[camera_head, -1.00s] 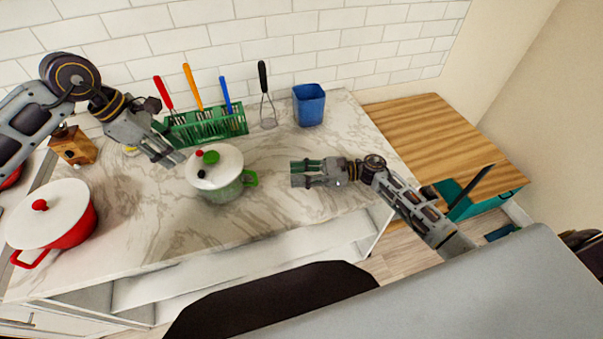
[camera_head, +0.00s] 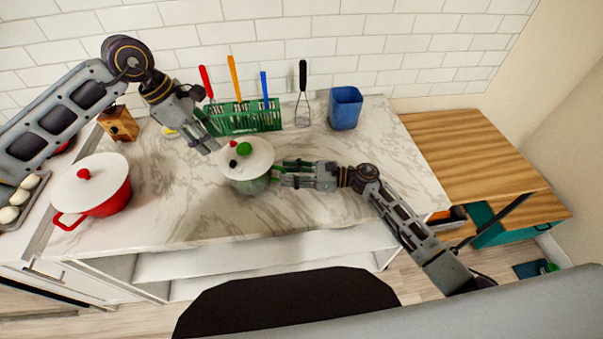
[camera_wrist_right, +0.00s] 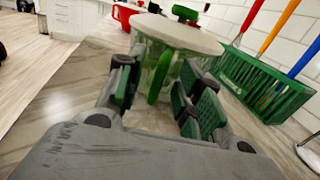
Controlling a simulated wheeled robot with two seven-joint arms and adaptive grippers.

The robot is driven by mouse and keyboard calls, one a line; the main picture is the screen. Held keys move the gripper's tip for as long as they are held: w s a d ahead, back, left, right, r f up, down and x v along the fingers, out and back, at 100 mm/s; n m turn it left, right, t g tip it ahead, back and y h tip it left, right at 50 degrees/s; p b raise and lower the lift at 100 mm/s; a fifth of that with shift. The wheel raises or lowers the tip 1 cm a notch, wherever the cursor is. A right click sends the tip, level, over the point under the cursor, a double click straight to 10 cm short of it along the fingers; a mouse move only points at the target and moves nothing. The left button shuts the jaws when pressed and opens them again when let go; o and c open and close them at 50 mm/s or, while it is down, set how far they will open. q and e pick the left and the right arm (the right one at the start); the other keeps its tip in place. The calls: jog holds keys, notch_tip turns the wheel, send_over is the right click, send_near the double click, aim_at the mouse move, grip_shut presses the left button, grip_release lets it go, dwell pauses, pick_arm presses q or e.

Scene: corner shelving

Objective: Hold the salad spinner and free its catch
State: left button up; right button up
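The salad spinner (camera_head: 247,181) stands on the marble counter. It has a translucent green bowl, a white lid (camera_head: 259,157), a green knob (camera_head: 244,148), and small red (camera_head: 233,143) and black (camera_head: 232,163) parts on the lid's left side. I cannot tell which part is the catch. My right gripper (camera_head: 277,173) is at the spinner's right side. In the right wrist view its open fingers (camera_wrist_right: 160,95) stand on either side of the spinner's green handle (camera_wrist_right: 161,76), with gaps showing. My left gripper (camera_head: 212,138) is open and empty, just left of and above the lid.
A green rack (camera_head: 245,118) with several upright utensils stands behind the spinner, and a blue container (camera_head: 345,108) is to its right. A red pot with a white lid (camera_head: 92,184) and a wooden box (camera_head: 119,124) are at left. The counter's front is clear.

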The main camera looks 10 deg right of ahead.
jog(key=shift+x, duration=1.05)
grip_shut()
jog(key=shift+c, duration=0.8)
grip_release()
jog(key=shift+c, duration=0.3)
grip_shut()
